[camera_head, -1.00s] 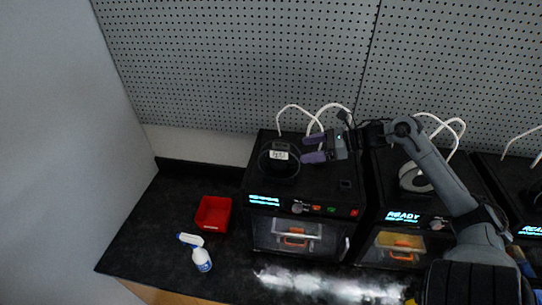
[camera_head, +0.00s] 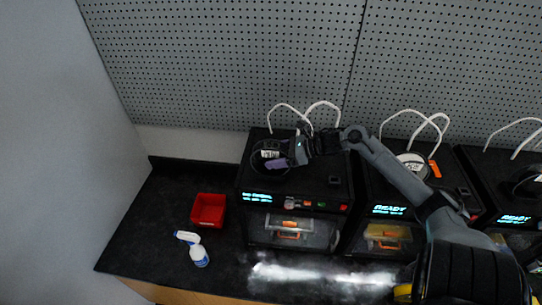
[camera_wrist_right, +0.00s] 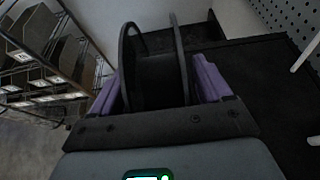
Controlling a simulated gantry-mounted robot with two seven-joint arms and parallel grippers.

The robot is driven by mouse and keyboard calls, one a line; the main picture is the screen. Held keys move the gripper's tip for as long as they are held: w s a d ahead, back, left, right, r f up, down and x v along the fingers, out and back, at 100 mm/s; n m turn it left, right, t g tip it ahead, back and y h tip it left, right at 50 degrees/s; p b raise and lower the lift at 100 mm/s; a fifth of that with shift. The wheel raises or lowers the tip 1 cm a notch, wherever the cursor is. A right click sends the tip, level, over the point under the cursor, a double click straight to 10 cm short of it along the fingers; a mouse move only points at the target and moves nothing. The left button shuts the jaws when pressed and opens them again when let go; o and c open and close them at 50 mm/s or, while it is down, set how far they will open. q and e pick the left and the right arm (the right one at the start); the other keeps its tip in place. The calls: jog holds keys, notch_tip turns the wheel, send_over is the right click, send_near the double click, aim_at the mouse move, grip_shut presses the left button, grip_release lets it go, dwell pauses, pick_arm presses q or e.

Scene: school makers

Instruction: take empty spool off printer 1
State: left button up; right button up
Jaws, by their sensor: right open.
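The empty black spool (camera_head: 256,158) sits on top of the leftmost printer, printer 1 (camera_head: 318,183). A white label shows on the spool. In the right wrist view the spool (camera_wrist_right: 156,80) shows its two black flanges and bare core. My right gripper (camera_head: 275,157) is open at the spool, reaching in from the right. In the right wrist view its purple fingers (camera_wrist_right: 160,85) stand on either side of the spool. I cannot tell whether they touch it. My left gripper is not in view.
White tubes (camera_head: 322,104) arch behind the printer. A second printer (camera_head: 388,232) reading READY stands to the right. Pegboard (camera_head: 230,60) closes off the back.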

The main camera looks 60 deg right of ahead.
jog(key=shift+w+a+f, duration=0.1)
jog(key=shift+w+f, duration=0.05)
jog(key=shift+w, duration=0.1)
jog(key=c, duration=1.1)
jog(key=shift+r, duration=0.2)
